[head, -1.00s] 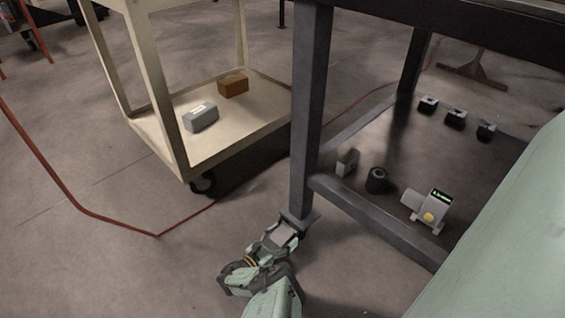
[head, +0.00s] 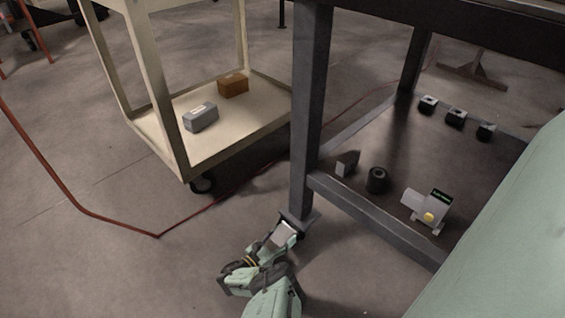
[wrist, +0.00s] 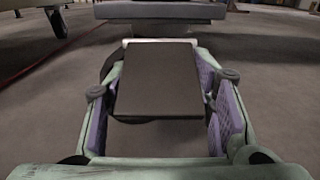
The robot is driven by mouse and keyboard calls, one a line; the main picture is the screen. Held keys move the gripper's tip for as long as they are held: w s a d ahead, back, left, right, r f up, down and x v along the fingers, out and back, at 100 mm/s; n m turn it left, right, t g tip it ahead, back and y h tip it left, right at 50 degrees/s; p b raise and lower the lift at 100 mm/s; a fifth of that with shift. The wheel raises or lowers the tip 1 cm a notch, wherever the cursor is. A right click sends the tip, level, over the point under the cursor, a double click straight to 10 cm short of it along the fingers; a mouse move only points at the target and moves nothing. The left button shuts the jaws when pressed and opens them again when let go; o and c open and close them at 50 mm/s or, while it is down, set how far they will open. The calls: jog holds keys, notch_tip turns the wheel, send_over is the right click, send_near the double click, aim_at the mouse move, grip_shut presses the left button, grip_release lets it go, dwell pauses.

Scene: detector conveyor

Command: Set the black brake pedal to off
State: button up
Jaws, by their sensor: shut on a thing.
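The brake pedal (wrist: 158,80) is a flat black plate with a pale far edge, between my finger pads in the wrist view. In the head view the pedal (head: 284,234) shows as a pale plate at the foot of the near table leg, partly hidden by my fingers. My gripper (head: 276,243) is low, just above the floor, and shut on the pedal's sides. The purple pads of my gripper (wrist: 164,95) stand left and right of the plate. The pedal looks tilted in the head view.
The dark table's near leg (head: 309,120) rises right behind the pedal. Its lower shelf (head: 400,150) holds a detector-like device (head: 428,208), a dark cylinder (head: 377,180) and several small blocks. A cream cart (head: 160,130) stands to the left.

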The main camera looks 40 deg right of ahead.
aim_at(284, 233)
grip_shut()
jog(key=shift+r+p, duration=0.15)
jog(key=shift+p, duration=0.3)
jog(key=r+y+p, duration=0.1)
jog(key=p, duration=0.3)
jog(key=shift+s+a, duration=0.1)
jog(key=shift+a, duration=0.05)
jog(key=p, duration=0.2)
jog(key=y+p, duration=0.1)
jog(key=p, duration=0.2)
jog(key=shift+a+r+y, duration=0.15)
jog(key=shift+r+y, duration=0.1)
jog(key=shift+y, duration=0.05)
jog(key=y+p, duration=0.1)
jog(key=p, duration=0.2)
jog(key=r+y+p, duration=0.1)
jog(key=y+p, duration=0.1)
jog(key=p, duration=0.2)
jog(key=y+p, duration=0.2)
jog(key=p, duration=0.1)
jog(key=shift+a+r+y, duration=0.1)
jog(key=shift+y, duration=0.2)
jog(key=shift+p, duration=0.4)
